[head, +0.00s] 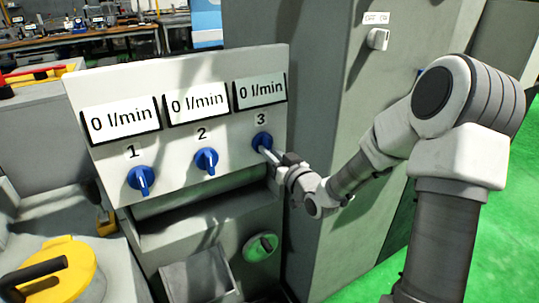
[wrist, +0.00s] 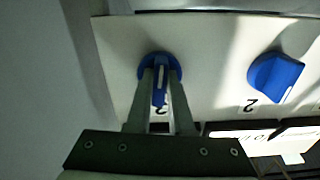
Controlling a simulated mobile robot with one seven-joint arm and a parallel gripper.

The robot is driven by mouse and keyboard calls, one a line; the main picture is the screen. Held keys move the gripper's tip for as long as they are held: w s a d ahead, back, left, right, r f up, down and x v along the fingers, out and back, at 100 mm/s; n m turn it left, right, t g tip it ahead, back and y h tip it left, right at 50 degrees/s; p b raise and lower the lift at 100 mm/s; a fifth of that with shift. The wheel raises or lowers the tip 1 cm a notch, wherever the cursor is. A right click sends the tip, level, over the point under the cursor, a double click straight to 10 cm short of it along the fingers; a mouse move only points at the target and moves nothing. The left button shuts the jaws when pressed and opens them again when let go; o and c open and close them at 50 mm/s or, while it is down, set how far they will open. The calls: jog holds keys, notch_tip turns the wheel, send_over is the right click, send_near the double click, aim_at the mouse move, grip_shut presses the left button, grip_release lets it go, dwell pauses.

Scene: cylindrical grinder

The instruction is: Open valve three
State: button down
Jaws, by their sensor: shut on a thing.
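Valve three is the blue knob (head: 262,141) under the "3" label, on the right of the sloped grey panel (head: 180,185). It also shows in the wrist view (wrist: 160,66), with a white mark along its handle. My gripper (head: 268,153) reaches it from the right. In the wrist view its two fingers (wrist: 160,95) lie on either side of the knob's handle and are shut on it. The display (head: 260,91) above valve three reads 0 l/min. The fingers hide part of the knob.
Blue valve two (head: 206,160) and valve one (head: 141,180) sit to the left on the same panel, each under a 0 l/min display. A grey cabinet (head: 325,110) stands close on the right. A grey bin (head: 200,275) and green knob (head: 261,247) are below.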

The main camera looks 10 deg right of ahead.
dwell(0.4)
jog(key=c, duration=0.8)
grip_release()
jog(key=p+v, duration=0.5)
jog(key=v, duration=0.7)
jog(key=shift+d+r+p, duration=0.2)
jog(key=shift+r+p, duration=0.2)
jog(key=shift+s+d+p, duration=0.15)
jog(key=shift+s+p, duration=0.05)
jog(key=shift+p, duration=0.75)
